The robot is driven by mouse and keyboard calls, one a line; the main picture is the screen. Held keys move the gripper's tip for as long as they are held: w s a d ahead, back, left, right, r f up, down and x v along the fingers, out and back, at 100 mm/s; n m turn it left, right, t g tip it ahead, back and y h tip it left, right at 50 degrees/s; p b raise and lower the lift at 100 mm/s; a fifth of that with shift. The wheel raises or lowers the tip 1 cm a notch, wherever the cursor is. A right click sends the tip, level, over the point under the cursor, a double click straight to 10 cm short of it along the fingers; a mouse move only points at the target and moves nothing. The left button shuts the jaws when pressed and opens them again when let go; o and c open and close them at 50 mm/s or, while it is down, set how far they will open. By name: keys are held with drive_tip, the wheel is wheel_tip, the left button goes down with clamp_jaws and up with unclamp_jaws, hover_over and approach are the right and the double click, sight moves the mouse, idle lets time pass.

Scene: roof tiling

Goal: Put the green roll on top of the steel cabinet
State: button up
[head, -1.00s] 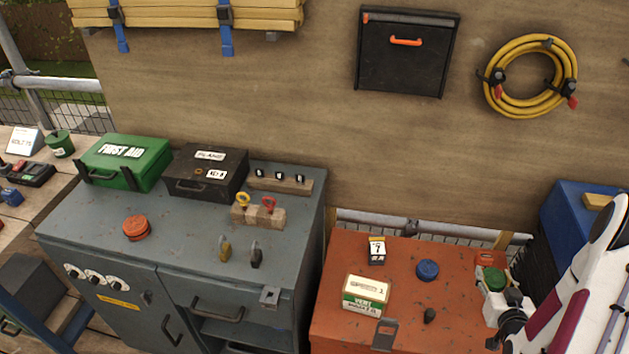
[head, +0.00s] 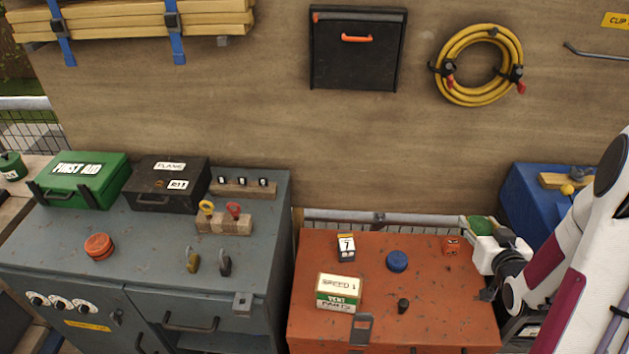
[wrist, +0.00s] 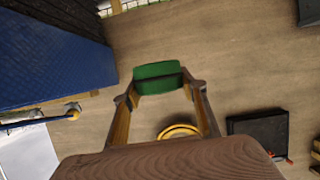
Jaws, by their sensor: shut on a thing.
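My gripper (wrist: 163,84) is shut on the green roll (wrist: 158,77), which sits between the two fingertips in the wrist view. In the head view the green roll (head: 478,226) shows partly behind my gripper (head: 488,238), raised above the right back corner of the orange chest. The steel cabinet (head: 150,235) stands at the left, well apart from the roll. Its grey top carries a green first aid box, a dark case, an orange roll, a wooden block with keys and two padlocks.
The orange chest (head: 440,310) holds a blue roll (head: 397,261), a green-and-white box (head: 338,291), a small number-7 block (head: 346,247) and an orange block (head: 451,245). A blue box (head: 520,200) stands at the right. Bare top shows around the orange roll (head: 99,246).

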sight(480, 224)
wheel_tip(480, 224, up, 9)
drive_tip(key=shift+f, duration=0.1)
drive_tip(key=w+a+r+n+y, duration=0.1)
drive_tip(key=w+a, duration=0.3)
drive_tip(key=a, duration=0.5)
drive_tip(key=w+a+n+y, duration=0.1)
drive_tip(key=w+a, duration=0.2)
drive_tip(key=a, duration=0.6)
drive_tip(key=w+a+r+n+y, duration=0.1)
drive_tip(key=w+a, duration=0.3)
drive_tip(key=a, duration=0.5)
drive_tip(key=s+a+n+g+y, duration=0.1)
drive_tip(key=s+a, duration=0.1)
drive_tip(key=a, duration=1)
drive_tip(key=s+a+n+y, duration=0.1)
drive_tip(key=s+a, duration=0.1)
drive_tip(key=a, duration=1)
drive_tip(key=s+a+f+n+g+y, duration=0.1)
drive_tip(key=s+a+y, duration=0.1)
drive_tip(key=s+a, duration=0.85)
drive_tip(key=s+a+f+n+g+y, duration=0.15)
drive_tip(key=s+a, duration=0.55)
drive_tip(key=a, duration=0.7)
drive_tip(key=shift+t, duration=0.45)
wheel_tip(480, 224, down, 4)
drive_tip(key=shift+a+f, duration=0.1)
drive_tip(key=shift+f, duration=0.15)
